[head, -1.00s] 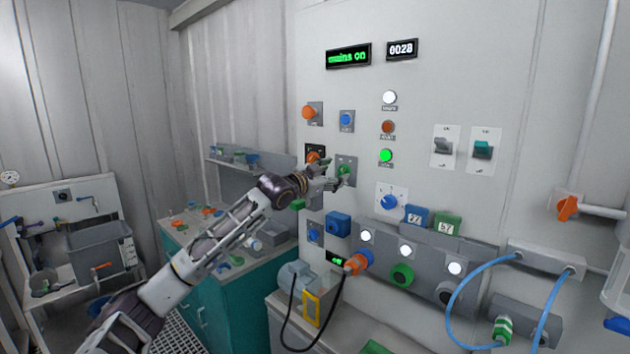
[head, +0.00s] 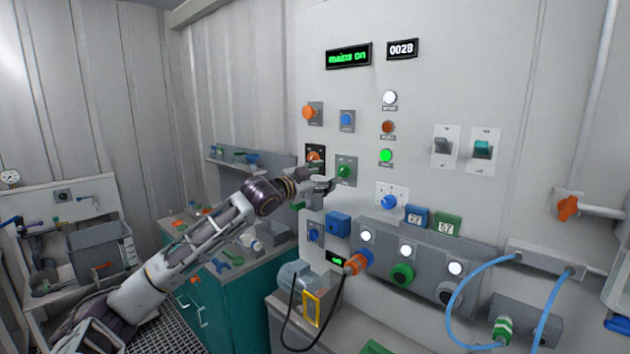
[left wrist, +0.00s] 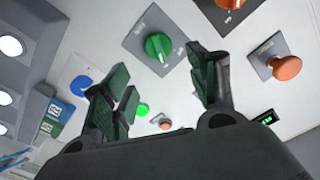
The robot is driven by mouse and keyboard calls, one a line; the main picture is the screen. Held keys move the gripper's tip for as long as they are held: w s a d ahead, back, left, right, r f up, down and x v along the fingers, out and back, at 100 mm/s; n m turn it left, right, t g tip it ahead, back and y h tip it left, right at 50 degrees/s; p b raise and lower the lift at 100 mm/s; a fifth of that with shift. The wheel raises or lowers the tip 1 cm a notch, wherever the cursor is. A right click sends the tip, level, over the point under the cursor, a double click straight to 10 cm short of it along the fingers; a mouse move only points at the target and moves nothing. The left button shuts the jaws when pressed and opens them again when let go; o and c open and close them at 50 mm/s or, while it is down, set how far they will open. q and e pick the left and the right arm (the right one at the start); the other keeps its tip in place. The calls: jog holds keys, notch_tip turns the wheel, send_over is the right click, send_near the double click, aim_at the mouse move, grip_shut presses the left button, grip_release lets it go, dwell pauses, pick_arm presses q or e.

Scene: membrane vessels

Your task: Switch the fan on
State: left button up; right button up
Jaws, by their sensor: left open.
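No fan is clearly seen, and the control labels are too small to read, so I cannot tell which one is the fan's. A green rotary knob (head: 345,171) sits on a grey plate on the panel. My left gripper (head: 326,186) is just below it, open and empty, apart from the knob. In the left wrist view the knob (left wrist: 157,46) lies ahead, beyond the gap between the open fingers (left wrist: 160,68). Two toggle switches, one grey (head: 443,146) and one green (head: 482,150), are on white plates to the right. My right gripper is not in view.
Close around are an orange knob on a black plate (head: 315,157), a blue knob (head: 389,202) and an orange mushroom button (left wrist: 287,68). A display reads "mains on" (head: 348,56). A grey socket box (head: 405,250) juts out below.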

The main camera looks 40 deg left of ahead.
pick_arm(q)
jog(key=shift+s+a, duration=0.15)
jog(key=shift+s, duration=1.45)
